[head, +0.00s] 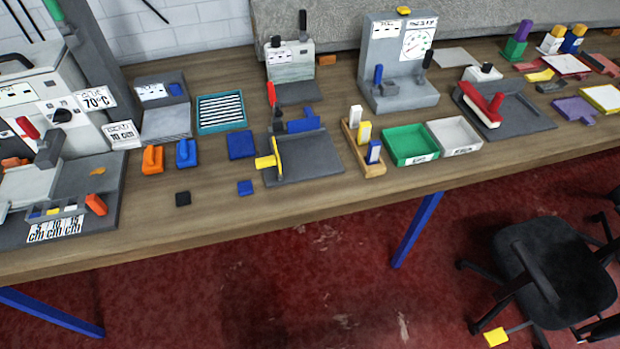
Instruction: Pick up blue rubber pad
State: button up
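Nothing covers either one. My gripper is not in view.
A small black pad (183,199) lies left of the small blue one. A blue-handled block (186,153) and an orange one (152,159) stand behind. Bare bench (215,215) lies in front.

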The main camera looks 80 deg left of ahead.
aim_at(244, 188)
jog(key=u, duration=0.05)
jog(key=i, duration=0.6)
jog(key=u, duration=5.45)
jog(key=i, duration=0.95)
